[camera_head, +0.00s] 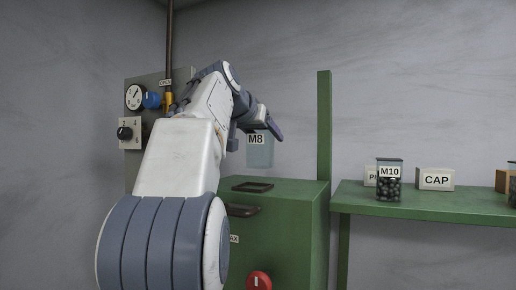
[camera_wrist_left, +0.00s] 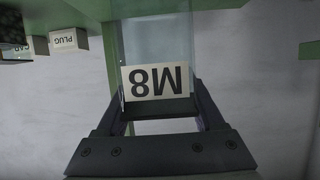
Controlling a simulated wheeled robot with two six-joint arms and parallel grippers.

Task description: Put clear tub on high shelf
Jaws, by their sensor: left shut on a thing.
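The clear tub (camera_head: 261,154) with an M8 label hangs in the air above the green cabinet in the head view. In the left wrist view the tub (camera_wrist_left: 157,45) shows upside down between the fingers, with its label facing the camera. My left gripper (camera_head: 262,130) is shut on the tub near its top; its fingers (camera_wrist_left: 160,108) show on both sides of the label in the wrist view. The tub looks empty. My right gripper is not in view. I cannot make out a high shelf for certain.
The green cabinet (camera_head: 285,215) has a dark square opening or frame (camera_head: 252,187) on top. A green post (camera_head: 324,125) rises behind it. The green shelf (camera_head: 450,204) at right bears an M10 tub (camera_head: 389,180) and a CAP label block (camera_head: 435,179). A control panel (camera_head: 133,130) is on the left wall.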

